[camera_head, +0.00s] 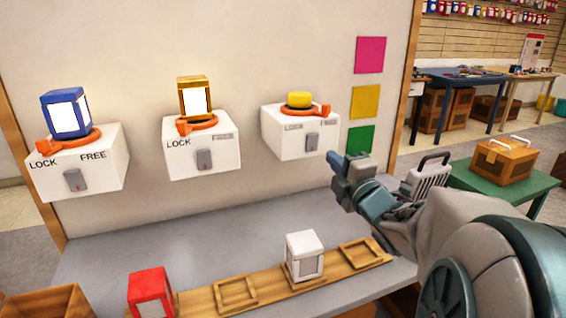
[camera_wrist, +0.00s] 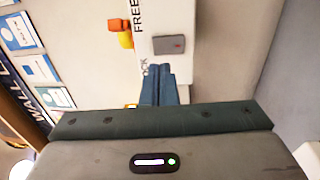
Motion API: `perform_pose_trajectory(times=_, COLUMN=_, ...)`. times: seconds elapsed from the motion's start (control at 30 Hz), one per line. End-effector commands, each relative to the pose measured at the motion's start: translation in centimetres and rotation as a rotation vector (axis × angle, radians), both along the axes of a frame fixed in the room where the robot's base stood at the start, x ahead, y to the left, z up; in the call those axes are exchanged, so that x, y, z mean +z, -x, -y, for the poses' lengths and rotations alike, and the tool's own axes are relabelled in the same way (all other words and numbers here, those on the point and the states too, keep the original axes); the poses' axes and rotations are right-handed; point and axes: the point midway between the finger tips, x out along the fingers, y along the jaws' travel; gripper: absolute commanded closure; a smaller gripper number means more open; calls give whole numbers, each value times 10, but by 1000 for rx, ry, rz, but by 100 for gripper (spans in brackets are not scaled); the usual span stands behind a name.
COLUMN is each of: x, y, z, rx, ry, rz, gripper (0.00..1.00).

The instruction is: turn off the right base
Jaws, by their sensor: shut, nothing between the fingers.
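The right base (camera_head: 283,146) is a white wall box with a LOCK/FREE label, an orange ring (camera_head: 322,111) and a yellow block (camera_head: 299,100) on top. Its grey switch (camera_head: 312,142) is on the front face. In the wrist view the base (camera_wrist: 150,15) lies beyond the fingertips, with its switch (camera_wrist: 170,44) just past them and the orange ring (camera_wrist: 125,40) to the left. My gripper (camera_head: 340,160) is shut and empty, just right of and below the switch in the head view. In the wrist view its fingertips (camera_wrist: 163,70) overlap the base's edge; contact cannot be told.
The left base (camera_head: 75,160) holds a blue lantern (camera_head: 66,112); the middle base (camera_head: 203,155) holds a gold lantern (camera_head: 194,97). Below are a wooden rack (camera_head: 195,300), a white lantern (camera_head: 304,256) and a red lantern (camera_head: 151,293). Coloured squares (camera_head: 365,102) are on the wall.

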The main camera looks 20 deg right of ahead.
Motion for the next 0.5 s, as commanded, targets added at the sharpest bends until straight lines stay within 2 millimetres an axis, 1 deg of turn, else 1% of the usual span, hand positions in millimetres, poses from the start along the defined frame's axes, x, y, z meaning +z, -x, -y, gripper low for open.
perform_pose_trajectory(times=0.03, x=1, y=-11, z=-1, rx=1, ry=-2, rz=-2, gripper=100)
perform_pose_trajectory(times=0.2, x=5, y=-42, z=-2, rx=1, ry=-1, rz=-1, gripper=100)
perform_pose_trajectory(times=0.33, x=7, y=-59, z=-2, rx=0, ry=-1, rz=-1, gripper=100)
perform_pose_trajectory(times=0.5, x=9, y=-70, z=-3, rx=0, ry=-1, rz=-1, gripper=100)
